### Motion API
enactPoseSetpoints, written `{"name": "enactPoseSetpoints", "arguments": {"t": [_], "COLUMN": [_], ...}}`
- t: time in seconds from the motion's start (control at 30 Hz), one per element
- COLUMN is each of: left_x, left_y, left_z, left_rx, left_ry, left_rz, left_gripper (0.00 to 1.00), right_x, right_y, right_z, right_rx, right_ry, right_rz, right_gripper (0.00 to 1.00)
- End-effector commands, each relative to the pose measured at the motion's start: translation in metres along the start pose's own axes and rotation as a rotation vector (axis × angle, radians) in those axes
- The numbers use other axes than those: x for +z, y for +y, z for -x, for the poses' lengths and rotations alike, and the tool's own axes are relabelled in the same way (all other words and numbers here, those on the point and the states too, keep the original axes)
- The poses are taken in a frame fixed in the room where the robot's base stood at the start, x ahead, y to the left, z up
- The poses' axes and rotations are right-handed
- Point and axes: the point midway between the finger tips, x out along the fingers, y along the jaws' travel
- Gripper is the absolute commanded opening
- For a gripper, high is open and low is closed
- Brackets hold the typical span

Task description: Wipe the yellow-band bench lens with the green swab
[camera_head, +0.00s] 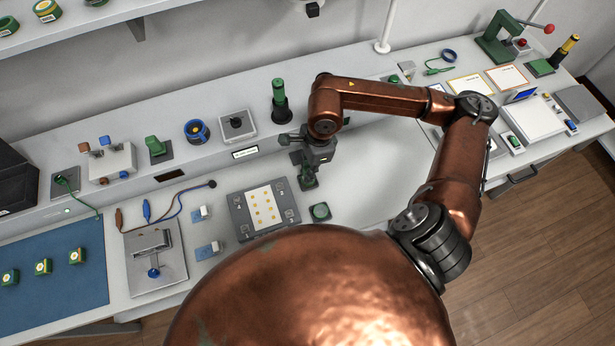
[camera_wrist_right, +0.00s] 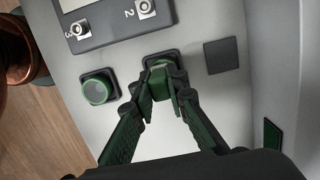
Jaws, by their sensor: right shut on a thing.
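My right gripper (camera_head: 308,180) reaches down to the bench, right of the dark plate with the dotted white card. In the right wrist view its fingers (camera_wrist_right: 163,90) are shut on a green piece (camera_wrist_right: 158,66), which looks like the green swab, at a dark square base. I cannot tell whether it is clear of the base. The fingers hide much of it. A blue cylinder with yellow marks (camera_head: 196,131) stands on the back ledge, and a black post with a yellow band (camera_head: 569,46) at the far right. I cannot tell which is the yellow-band lens. My left gripper is out of view.
A round green piece on a dark base (camera_head: 320,212) sits close to the gripper; it also shows in the right wrist view (camera_wrist_right: 97,91). The dark plate (camera_head: 243,216) lies to the left. A black-and-green cylinder (camera_head: 279,104) stands behind. Clear bench (camera_head: 375,170) lies to the right.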

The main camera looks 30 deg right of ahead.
Motion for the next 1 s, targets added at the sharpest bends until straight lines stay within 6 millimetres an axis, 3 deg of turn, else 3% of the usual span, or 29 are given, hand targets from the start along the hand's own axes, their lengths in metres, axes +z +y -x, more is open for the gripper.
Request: {"name": "enactPoseSetpoints", "arguments": {"t": [0.2, 1.0], "left_x": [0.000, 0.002], "left_y": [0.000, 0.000], "left_z": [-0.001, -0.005], "left_rx": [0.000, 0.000], "left_ry": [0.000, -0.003], "left_rz": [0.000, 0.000], "left_gripper": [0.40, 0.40], "right_x": [-0.001, -0.002], "right_y": [0.017, 0.019], "right_z": [-0.003, -0.003], "right_rx": [0.005, 0.011], "right_ry": [0.003, 0.005], "right_rz": [-0.001, -0.002], "right_gripper": [0.00, 0.00]}}
